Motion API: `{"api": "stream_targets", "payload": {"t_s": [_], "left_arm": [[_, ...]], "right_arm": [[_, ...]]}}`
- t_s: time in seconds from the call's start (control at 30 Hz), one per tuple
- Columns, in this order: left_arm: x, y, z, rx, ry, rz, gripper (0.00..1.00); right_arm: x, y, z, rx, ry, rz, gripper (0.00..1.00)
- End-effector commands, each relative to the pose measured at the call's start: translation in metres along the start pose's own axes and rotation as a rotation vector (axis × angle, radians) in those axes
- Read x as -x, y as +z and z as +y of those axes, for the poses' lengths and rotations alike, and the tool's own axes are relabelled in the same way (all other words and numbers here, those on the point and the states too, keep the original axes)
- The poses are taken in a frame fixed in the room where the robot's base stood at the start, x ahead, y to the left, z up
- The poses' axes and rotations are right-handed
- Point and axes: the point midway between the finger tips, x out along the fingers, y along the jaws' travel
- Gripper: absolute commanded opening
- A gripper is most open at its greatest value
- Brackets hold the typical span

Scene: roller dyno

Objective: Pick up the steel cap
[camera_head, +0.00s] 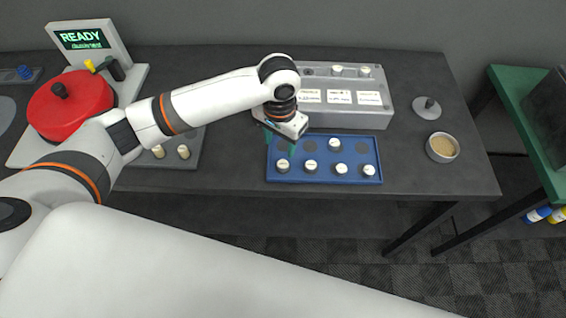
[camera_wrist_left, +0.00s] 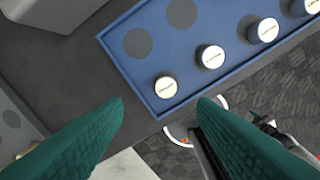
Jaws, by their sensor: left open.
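A grey metal disc with a knob (camera_head: 427,107) lies at the right of the dark bench and looks most like the steel cap. The blue tray (camera_head: 377,158) holds several small dark pieces with pale labelled tops; the nearest-left piece (camera_head: 282,165) also shows in the left wrist view (camera_wrist_left: 166,87). I cannot tell for certain which is the steel cap. My left gripper (camera_head: 281,146) is over the tray's left end, its green fingers apart and empty; they also show in the left wrist view (camera_wrist_left: 161,104), just short of that piece. My right gripper is out of view.
A grey block (camera_head: 388,88) with labelled slots stands behind the tray. A bowl of tan grains (camera_head: 442,147) is at the right. A red round lid (camera_head: 70,105) and a READY screen (camera_head: 82,40) are at the left. Bench between tray and bowl is clear.

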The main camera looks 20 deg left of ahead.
Motion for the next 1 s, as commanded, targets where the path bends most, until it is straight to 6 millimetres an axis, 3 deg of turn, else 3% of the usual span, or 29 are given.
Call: {"api": "stream_targets", "payload": {"t_s": [0.1,0.37,0.63,0.93,1.0], "left_arm": [[-0.017,-0.001,0.000,0.000,0.000,0.002,0.52],[-0.037,0.000,-0.003,-0.002,0.000,0.000,0.52],[-0.075,0.000,-0.008,-0.001,0.000,0.000,0.52],[-0.081,0.000,-0.008,-0.003,0.000,-0.003,0.52],[-0.081,0.000,-0.008,-0.003,0.000,-0.003,0.41]], "right_arm": [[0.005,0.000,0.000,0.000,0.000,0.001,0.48],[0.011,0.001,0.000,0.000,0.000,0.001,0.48],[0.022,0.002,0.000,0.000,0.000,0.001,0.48],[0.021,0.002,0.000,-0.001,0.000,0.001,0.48],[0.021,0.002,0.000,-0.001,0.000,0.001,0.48]]}}
